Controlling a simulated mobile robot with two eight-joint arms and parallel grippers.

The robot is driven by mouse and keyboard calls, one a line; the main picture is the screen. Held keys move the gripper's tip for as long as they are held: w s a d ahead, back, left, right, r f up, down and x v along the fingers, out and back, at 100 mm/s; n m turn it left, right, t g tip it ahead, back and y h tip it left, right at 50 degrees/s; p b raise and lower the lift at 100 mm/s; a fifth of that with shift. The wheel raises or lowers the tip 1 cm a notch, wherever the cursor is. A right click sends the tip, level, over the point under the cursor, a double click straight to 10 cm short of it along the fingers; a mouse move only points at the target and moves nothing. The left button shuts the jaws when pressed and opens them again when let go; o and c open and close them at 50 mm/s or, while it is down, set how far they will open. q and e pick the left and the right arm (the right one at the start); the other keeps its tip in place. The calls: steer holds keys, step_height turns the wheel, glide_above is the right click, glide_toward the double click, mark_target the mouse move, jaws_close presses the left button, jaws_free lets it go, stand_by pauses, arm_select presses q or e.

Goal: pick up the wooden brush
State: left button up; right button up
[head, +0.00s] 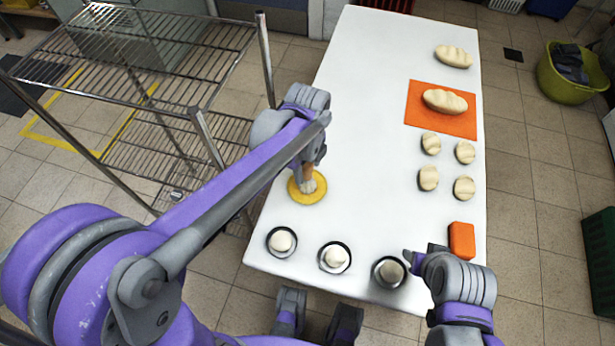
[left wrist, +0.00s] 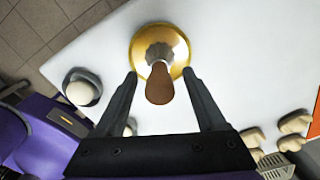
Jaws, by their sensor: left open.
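The wooden brush (head: 308,172) stands with its pale bristles down on a round yellow dish (head: 294,190) near the left edge of the white table. In the left wrist view its brown handle (left wrist: 160,88) points up toward the camera, over the yellow dish (left wrist: 138,45). My left gripper (head: 311,162) is above the brush. Its two fingers are wide apart in the left wrist view, one on each side of the handle, with gaps visible. My right gripper (head: 424,256) is over the table's near right corner; its jaw opening is unclear.
Three dark round tins with dough balls (head: 281,242) line the table's near edge. An orange block (head: 461,241) is beside my right gripper. Several dough pieces (head: 429,178) and a loaf on an orange mat (head: 426,122) lie right. A wire rack (head: 150,60) stands left. The table's middle is clear.

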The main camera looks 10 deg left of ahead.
arm_select(q)
step_height(320, 180, down, 2)
steer(key=shift+f, duration=0.25)
jaws_close()
